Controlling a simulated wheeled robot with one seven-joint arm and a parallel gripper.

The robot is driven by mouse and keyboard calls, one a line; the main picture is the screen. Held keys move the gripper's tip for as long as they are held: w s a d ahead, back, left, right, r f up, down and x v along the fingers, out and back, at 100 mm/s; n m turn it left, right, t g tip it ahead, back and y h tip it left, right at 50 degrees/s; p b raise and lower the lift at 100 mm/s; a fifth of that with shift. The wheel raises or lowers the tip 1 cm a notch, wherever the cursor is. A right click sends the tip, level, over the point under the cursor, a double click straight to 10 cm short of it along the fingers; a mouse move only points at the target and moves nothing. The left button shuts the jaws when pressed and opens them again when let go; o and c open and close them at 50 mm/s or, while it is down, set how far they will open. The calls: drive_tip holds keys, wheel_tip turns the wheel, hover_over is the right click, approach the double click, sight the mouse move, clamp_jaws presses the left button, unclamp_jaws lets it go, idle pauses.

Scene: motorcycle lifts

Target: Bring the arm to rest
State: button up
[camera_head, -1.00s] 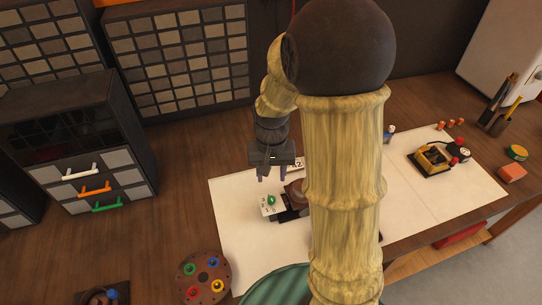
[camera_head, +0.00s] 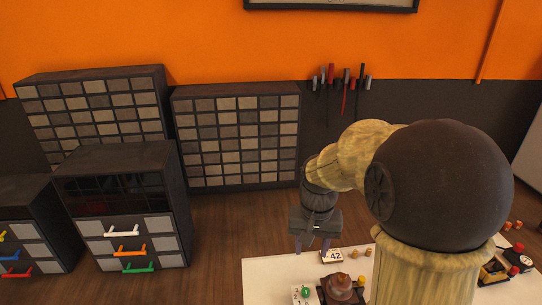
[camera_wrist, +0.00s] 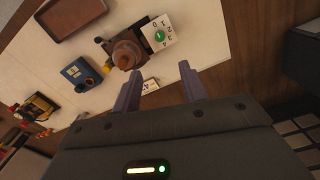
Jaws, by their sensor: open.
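My arm is bent over the workbench, and my gripper (camera_head: 312,248) hangs from it with its fingers pointing down. A small white tag marked 42 (camera_head: 333,255) is just to the right of the fingers in the head view. In the wrist view, a brown rounded device (camera_wrist: 125,52) with a white numbered plate and green knob (camera_wrist: 159,35) lies beyond the fingertips. The gripper appears clear of these things.
Dark drawer cabinets (camera_head: 120,205) stand at the left. Tools (camera_head: 345,80) hang on the orange and black wall.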

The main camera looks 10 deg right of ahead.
drive_tip(key=s+f+n+t, duration=0.2)
drive_tip(key=s+f, duration=0.3)
drive_tip(key=s, duration=0.3)
drive_tip(key=shift+a+n+t, duration=0.15)
drive_tip(key=shift+n+t, duration=0.15)
drive_tip(key=shift+n, duration=0.2)
idle(0.7)
drive_tip(key=shift+c, duration=0.7)
drive_tip(key=shift+w+a, duration=0.1)
